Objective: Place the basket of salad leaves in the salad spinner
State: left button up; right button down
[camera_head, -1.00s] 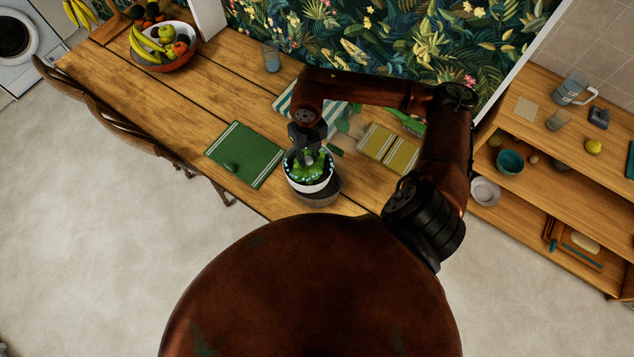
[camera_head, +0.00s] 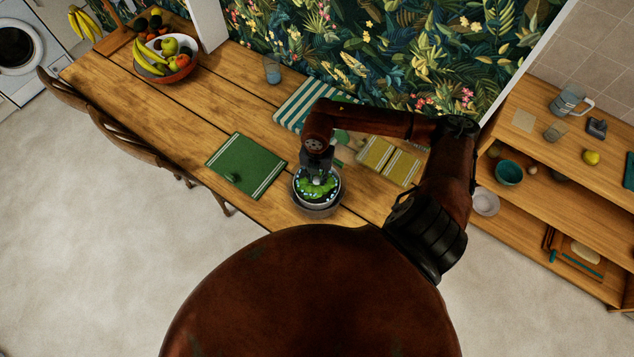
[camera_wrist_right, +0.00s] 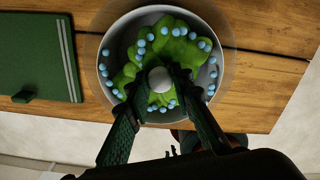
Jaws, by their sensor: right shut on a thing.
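The basket of salad leaves (camera_head: 317,187) holds bright green leaves with several small blue balls. It lines up with the salad spinner (camera_head: 318,210), a greyish see-through bowl near the table's front edge. My right gripper (camera_head: 318,174) comes from above and is shut on the pale round knob (camera_wrist_right: 160,79) in the middle of the basket. In the wrist view, the basket's pale wall (camera_wrist_right: 113,40) sits inside a faint clear ring. I cannot tell whether the basket rests on the spinner's bottom or hangs slightly above. My left gripper is not in view.
A green mat (camera_head: 247,163) with a small green object lies left of the spinner. Yellow cloths (camera_head: 388,162) and a striped cloth (camera_head: 300,103) lie behind it. A fruit bowl (camera_head: 165,72) stands at the far left, and a glass (camera_head: 272,72) at the back.

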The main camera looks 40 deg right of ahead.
jog(key=shift+f, duration=1.85)
jog(key=shift+f, duration=0.15)
jog(key=c, duration=1.7)
grip_release()
notch_tip(320, 180, up, 12)
jog(key=shift+r+b, duration=0.2)
jog(key=shift+b, duration=0.2)
